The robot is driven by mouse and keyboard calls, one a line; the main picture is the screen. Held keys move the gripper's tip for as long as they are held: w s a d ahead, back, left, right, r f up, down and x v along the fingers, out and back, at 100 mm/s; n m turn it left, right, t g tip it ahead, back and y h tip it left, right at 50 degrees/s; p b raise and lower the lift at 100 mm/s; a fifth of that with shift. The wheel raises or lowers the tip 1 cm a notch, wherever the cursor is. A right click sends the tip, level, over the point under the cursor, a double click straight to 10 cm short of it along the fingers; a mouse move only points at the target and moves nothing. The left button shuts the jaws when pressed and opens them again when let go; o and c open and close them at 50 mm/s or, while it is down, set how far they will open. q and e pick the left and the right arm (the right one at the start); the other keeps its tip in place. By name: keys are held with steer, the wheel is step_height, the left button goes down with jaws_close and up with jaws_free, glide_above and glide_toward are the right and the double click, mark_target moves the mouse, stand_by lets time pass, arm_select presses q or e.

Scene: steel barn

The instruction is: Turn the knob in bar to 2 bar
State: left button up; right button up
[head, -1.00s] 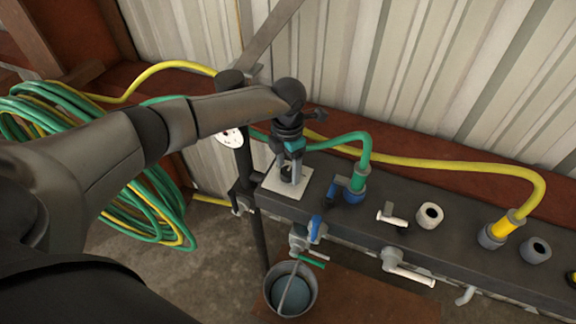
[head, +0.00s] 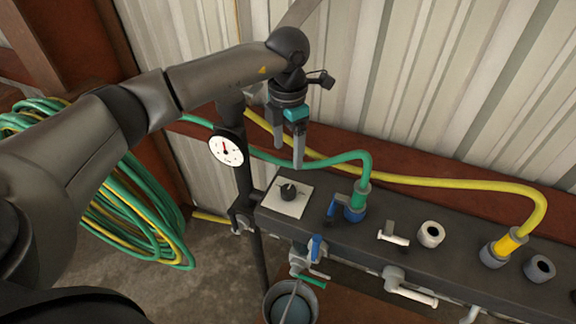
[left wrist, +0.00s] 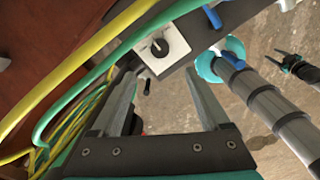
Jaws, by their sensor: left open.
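The dark round knob (head: 288,191) sits on a white square plate (head: 291,209) at the left end of the dark bar. Its pointer and scale marks are too small to read. The knob (left wrist: 159,47) and plate (left wrist: 178,34) also show in the left wrist view. A round white gauge (head: 226,148) with a red needle pointing roughly upward stands left of the plate. My left gripper (head: 289,158) is open and empty, above and apart from the knob. The wrist view shows its fingers (left wrist: 161,76) spread, with the knob beyond their tips. A small dark shape at that view's right may be my right gripper (left wrist: 280,60).
A green hose (head: 365,170) and a yellow hose (head: 545,195) run behind the bar. Blue and white valve levers and a grey socket (head: 430,234) line the bar to the right. A bucket (head: 276,302) stands below. Coiled hoses (head: 130,215) hang at left.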

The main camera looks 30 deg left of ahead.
arm_select(q)
steer(key=shift+r, duration=1.25)
